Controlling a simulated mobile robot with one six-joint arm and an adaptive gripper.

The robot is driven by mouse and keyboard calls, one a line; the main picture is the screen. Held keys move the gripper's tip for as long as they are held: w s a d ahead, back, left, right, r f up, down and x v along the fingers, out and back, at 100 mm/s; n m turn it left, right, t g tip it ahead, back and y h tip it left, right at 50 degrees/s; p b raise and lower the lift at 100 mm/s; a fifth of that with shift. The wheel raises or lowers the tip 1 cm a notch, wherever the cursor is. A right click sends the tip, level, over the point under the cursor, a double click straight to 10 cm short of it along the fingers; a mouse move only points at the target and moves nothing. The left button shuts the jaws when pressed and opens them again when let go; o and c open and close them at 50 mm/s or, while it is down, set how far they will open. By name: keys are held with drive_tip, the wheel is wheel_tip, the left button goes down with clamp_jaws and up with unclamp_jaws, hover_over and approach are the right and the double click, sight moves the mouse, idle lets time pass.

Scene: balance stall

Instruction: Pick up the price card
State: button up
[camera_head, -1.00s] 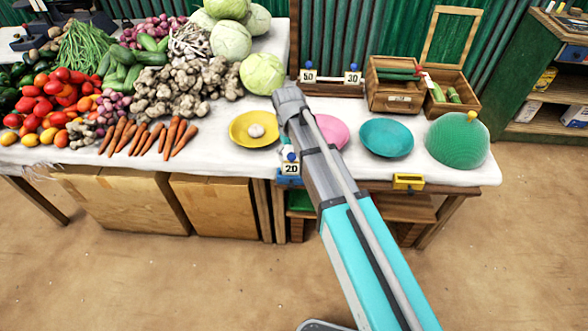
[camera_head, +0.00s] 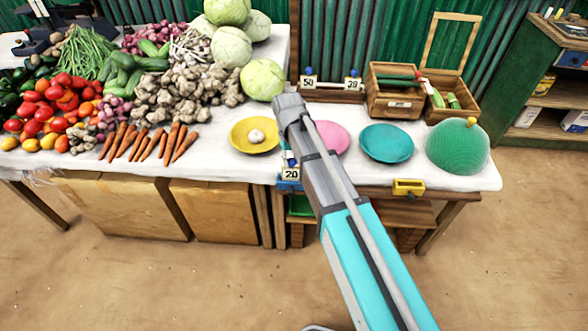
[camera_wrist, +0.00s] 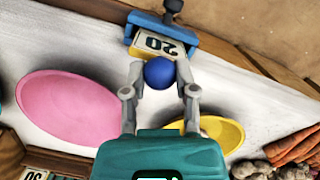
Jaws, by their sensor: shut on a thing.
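The price card marked 20 (camera_head: 290,174) has a blue ball knob on top and stands at the table's front edge by a blue drawer-like holder (camera_head: 284,186). In the wrist view the card (camera_wrist: 158,45) lies just beyond my gripper (camera_wrist: 160,80), in front of the blue holder (camera_wrist: 190,40). My gripper is shut on the card's blue ball (camera_wrist: 160,73), one finger on each side. In the head view my arm hides most of the gripper. I cannot tell whether the card touches the holder.
A yellow plate (camera_head: 238,137) with a white bulb, a pink plate (camera_head: 334,138), a teal plate (camera_head: 386,143) and a green dome (camera_head: 457,150) stand close by. Two other cards, 50 (camera_head: 308,83) and 30 (camera_head: 352,84), stand on a wooden rack behind. Carrots (camera_head: 150,142) lie left.

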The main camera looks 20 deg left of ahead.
drive_tip(key=shift+r, duration=0.1)
wheel_tip(320, 180, up, 3)
drive_tip(key=p, duration=0.3)
drive_tip(key=shift+r, duration=0.1)
drive_tip(key=s+a+r+p, duration=0.7)
drive_tip(key=a+r+p, duration=0.2)
drive_tip(key=a+p, duration=0.1)
drive_tip(key=shift+s+a+r, duration=0.3)
drive_tip(key=shift+s+a, duration=0.05)
drive_tip(key=shift+a, duration=0.55)
drive_tip(key=shift+r, duration=0.2)
drive_tip(key=shift+r+p, duration=1.55)
drive_tip(key=shift+p, duration=0.25)
